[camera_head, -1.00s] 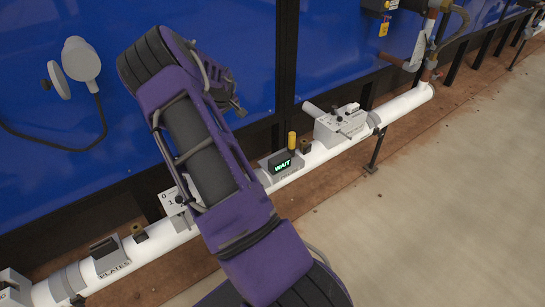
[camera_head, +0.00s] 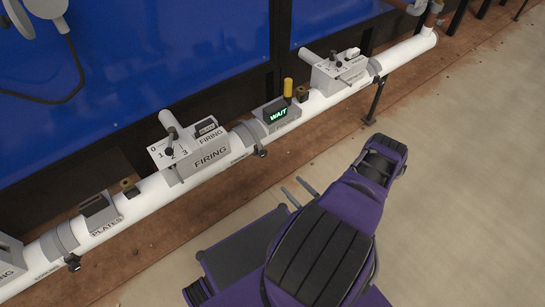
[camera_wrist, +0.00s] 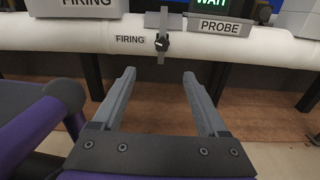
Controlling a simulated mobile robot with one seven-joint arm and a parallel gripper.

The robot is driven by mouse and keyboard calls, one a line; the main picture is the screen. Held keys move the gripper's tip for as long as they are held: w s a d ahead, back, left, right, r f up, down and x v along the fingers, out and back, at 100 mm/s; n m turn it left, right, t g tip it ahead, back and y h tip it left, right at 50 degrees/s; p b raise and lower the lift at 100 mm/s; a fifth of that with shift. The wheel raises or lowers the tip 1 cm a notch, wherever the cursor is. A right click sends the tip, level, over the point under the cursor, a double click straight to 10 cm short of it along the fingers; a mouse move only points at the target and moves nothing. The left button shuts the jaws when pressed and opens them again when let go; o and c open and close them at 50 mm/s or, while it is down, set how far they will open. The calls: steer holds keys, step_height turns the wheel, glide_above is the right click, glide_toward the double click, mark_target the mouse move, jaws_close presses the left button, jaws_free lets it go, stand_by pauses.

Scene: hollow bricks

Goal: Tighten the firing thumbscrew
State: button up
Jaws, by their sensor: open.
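The firing thumbscrew (camera_wrist: 162,43) is a small dark knob on the front of a grey clamp (camera_wrist: 163,20) around the white pipe, just right of a FIRING label (camera_wrist: 130,38). In the head view the thumbscrew (camera_head: 262,151) shows low on its clamp (camera_head: 246,137), right of the grey FIRING block (camera_head: 208,157). My gripper (camera_head: 298,190) is open and empty, in front of the pipe and apart from it. In the wrist view both fingers of my gripper (camera_wrist: 158,78) point toward the pipe, with the thumbscrew ahead, roughly midway between them. How tight the thumbscrew is cannot be told.
The white pipe (camera_head: 330,101) runs along a blue-panelled wall. It carries a green WAIT display (camera_head: 278,113), a yellow cylinder (camera_head: 288,87), a PLATES block (camera_head: 101,210) and another thumbscrew (camera_head: 73,263) at lower left. Open concrete floor (camera_head: 460,180) lies to the right.

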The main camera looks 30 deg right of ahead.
mark_target(264, 154)
steer(key=shift+h, duration=0.3)
steer(key=w, duration=1.1)
steer(key=w+a+b, duration=0.1)
steer(key=w, duration=0.5)
steer(key=shift+w+a, duration=0.1)
steer(key=shift+c, duration=0.3)
jaws_close()
